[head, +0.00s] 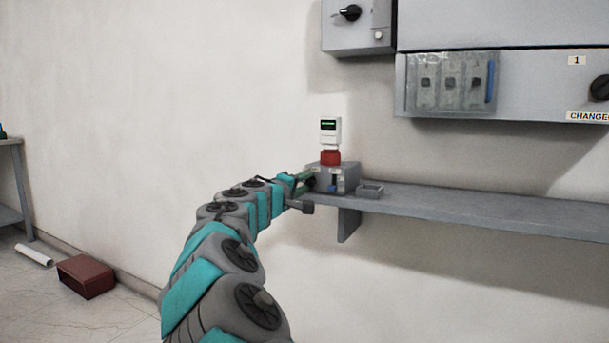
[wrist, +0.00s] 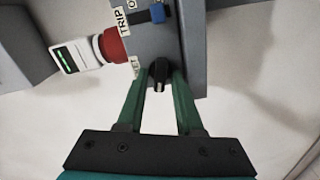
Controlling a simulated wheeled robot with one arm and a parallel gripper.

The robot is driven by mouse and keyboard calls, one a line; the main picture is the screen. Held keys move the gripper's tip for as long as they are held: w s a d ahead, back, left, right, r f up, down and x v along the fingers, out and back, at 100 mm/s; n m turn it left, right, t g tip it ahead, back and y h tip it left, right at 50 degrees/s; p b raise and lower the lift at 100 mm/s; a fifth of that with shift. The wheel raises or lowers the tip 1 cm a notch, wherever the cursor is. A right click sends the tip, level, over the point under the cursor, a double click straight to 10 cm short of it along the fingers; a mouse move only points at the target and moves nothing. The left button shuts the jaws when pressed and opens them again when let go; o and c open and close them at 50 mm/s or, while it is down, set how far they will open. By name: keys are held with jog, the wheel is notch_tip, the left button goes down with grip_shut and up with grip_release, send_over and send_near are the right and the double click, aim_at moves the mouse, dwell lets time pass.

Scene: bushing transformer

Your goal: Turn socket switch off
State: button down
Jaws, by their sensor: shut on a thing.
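The grey socket box (head: 346,177) stands at the left end of the wall shelf, with a white device with a green display (head: 330,130) and a red part (head: 330,157) on top. In the wrist view, the box's face (wrist: 184,50) carries a black rotary switch knob (wrist: 159,75) and a blue switch (wrist: 157,14) near a TRIP label. My gripper (wrist: 160,82), with green fingers, is shut on the black knob, one finger on each side. In the head view my gripper (head: 307,181) is at the box's left side and the knob is hidden.
Wall cabinets (head: 540,85) hang above. A dark red box (head: 86,276) lies on the floor at left. The wall left of the shelf is clear.

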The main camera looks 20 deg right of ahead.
jog(key=shift+n+p, duration=1.15)
jog(key=shift+n, duration=0.45)
jog(key=c, duration=0.8)
grip_release()
jog(key=shift+c, duration=0.2)
jog(key=shift+a, duration=0.15)
jog(key=v, duration=0.7)
jog(key=shift+s+a, duration=0.2)
